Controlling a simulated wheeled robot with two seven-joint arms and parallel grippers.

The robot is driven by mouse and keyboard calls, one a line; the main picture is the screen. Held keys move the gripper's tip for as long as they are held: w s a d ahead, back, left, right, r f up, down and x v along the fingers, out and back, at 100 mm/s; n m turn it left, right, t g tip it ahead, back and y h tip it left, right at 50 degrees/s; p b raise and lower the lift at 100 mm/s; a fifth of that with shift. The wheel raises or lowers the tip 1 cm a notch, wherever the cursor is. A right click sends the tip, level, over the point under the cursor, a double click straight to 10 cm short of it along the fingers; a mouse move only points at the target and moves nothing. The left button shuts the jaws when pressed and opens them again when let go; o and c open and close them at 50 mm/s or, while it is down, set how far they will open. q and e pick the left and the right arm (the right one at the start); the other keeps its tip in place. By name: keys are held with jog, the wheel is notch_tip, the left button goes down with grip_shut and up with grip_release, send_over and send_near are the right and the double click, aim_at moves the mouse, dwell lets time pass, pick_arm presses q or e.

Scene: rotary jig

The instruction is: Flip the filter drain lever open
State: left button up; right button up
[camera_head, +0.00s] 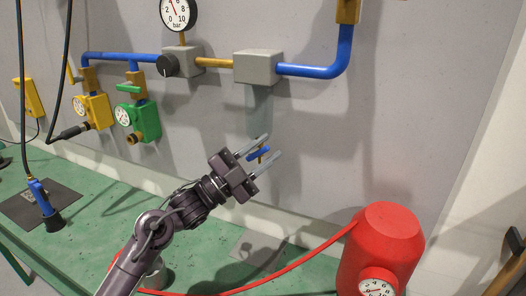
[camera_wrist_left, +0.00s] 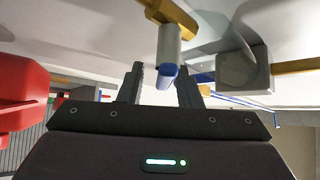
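The filter is a grey block (camera_head: 257,67) on the wall with a grey translucent bowl (camera_head: 259,110) under it. Its drain lever (camera_head: 258,154) is a short blue handle on a small brass valve below the bowl. My left gripper (camera_head: 272,146) is open, with its two fingers on either side of the lever. My right gripper is not in view.
A pressure gauge (camera_head: 179,13) and a regulator with a black knob (camera_head: 168,66) sit left of the filter. A green valve unit (camera_head: 146,121) and a yellow one (camera_head: 97,108) hang lower left. A red tank (camera_head: 385,240) with a red hose stands at right.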

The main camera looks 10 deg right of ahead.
pick_arm(q)
jog(key=shift+a+r, duration=0.1)
jog(key=shift+r, duration=0.05)
jog(key=shift+r+m+p, duration=0.15)
jog(key=shift+m+p, duration=0.15)
jog(key=shift+p, duration=0.15)
jog(key=shift+m+g+y+p, duration=0.5)
jog(key=shift+m+g+p, duration=0.5)
jog(key=shift+p, duration=0.15)
jog(key=shift+a+f+m, duration=0.1)
jog(key=shift+f+m, duration=0.2)
jog(key=shift+f, duration=0.5)
jog(key=s+a+f+n+t+y+b, duration=0.1)
jog(key=s+a+f+n+t+y, duration=0.2)
jog(key=a+f+n+y, duration=0.5)
jog(key=s+a+f+n+t+y+b, duration=0.2)
jog(key=s+a+f+n+y, duration=0.3)
jog(key=a+f+n+y, duration=0.4)
notch_tip(320, 180, down, 6)
jog(key=a+n, duration=0.1)
jog(key=n, duration=0.2)
jog(key=shift+s+a+n+t, duration=0.25)
jog(key=shift+n+t, duration=0.05)
jog(key=shift+t, duration=0.1)
